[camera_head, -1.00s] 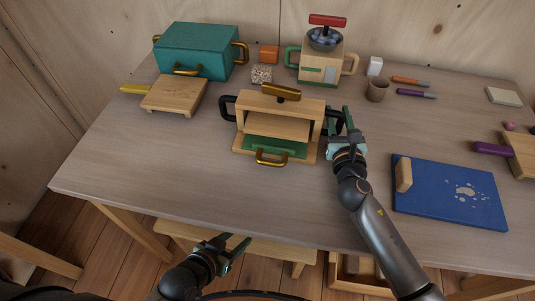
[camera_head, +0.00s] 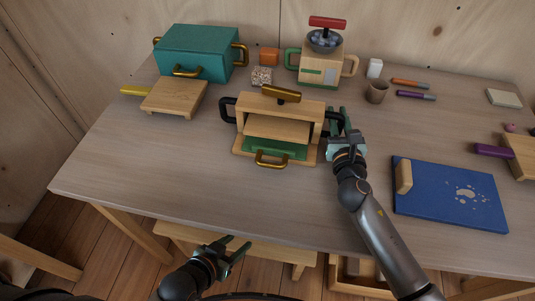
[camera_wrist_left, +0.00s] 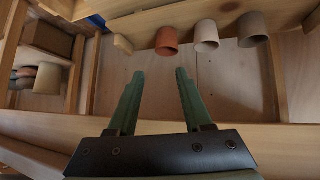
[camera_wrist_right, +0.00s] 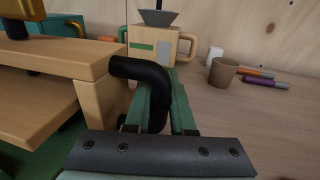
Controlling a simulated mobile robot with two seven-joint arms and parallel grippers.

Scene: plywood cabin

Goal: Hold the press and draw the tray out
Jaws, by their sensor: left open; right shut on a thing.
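The wooden press (camera_head: 283,108) stands on the table with a brass top handle (camera_head: 281,94) and a black handle on each side. Its green tray (camera_head: 275,148) sits low inside the frame, with a brass pull (camera_head: 271,160) at the front. My right gripper (camera_head: 340,122) is at the press's right side. In the right wrist view its fingers (camera_wrist_right: 160,105) are shut on the black right handle (camera_wrist_right: 150,78). My left gripper (camera_head: 238,250) is open and empty, below and in front of the table edge; its parted fingers show in the left wrist view (camera_wrist_left: 160,85).
A teal box (camera_head: 195,52) and a small wooden board (camera_head: 174,96) stand left of the press. A juicer-like wooden machine (camera_head: 321,65) and a brown cup (camera_head: 377,92) are behind it. A blue board (camera_head: 450,191) lies right. The table front is clear.

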